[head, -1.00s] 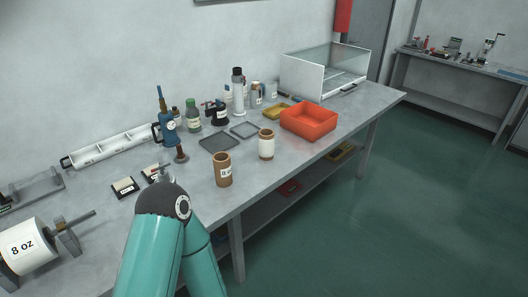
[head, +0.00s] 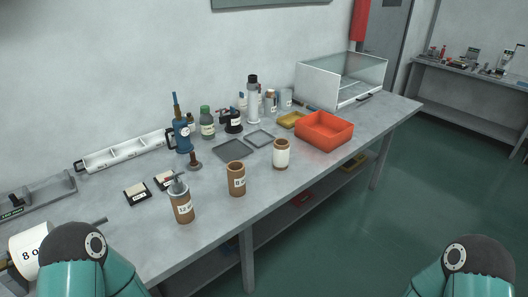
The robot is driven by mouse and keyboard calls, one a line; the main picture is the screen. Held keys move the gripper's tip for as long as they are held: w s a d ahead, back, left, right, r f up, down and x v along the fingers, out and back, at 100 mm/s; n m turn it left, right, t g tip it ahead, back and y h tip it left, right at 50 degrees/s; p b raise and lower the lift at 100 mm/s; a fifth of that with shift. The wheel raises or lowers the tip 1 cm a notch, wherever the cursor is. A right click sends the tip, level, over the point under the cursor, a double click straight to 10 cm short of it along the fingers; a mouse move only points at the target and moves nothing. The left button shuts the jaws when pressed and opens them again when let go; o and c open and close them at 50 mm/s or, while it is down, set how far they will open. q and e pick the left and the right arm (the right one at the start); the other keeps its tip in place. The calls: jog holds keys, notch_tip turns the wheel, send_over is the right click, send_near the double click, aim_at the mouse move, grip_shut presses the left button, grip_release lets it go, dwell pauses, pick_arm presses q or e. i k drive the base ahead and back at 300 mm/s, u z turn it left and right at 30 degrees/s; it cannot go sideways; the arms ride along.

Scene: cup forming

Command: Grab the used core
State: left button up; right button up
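Which object is the used core is not clear from this view. A brown cylinder marked "12 oz" (head: 183,208) stands upright near the bench's front edge, with a grey metal piece in its top. A second brown cylinder with a white label (head: 236,182) stands to its right. A third, wrapped mostly in white (head: 282,155), stands further right. A white roll marked "8 o" (head: 27,246) sits at the lower left, partly behind my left arm. Only dark joints and teal links of both my arms show at the bottom; both grippers are out of view.
An orange bin (head: 324,133) and a clear-sided case (head: 342,80) stand at the right of the bench. Dark flat trays (head: 235,149), bottles and a blue tool (head: 182,134) stand behind the cylinders. The bench's front strip right of the cylinders is clear.

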aim_at(280, 157)
jog(key=z, duration=0.15)
jog(key=i, duration=1.05)
jog(key=u, duration=2.3)
jog(key=i, duration=0.2)
jog(key=u, duration=1.5)
jog(key=k, duration=2.15)
jog(key=z, duration=0.05)
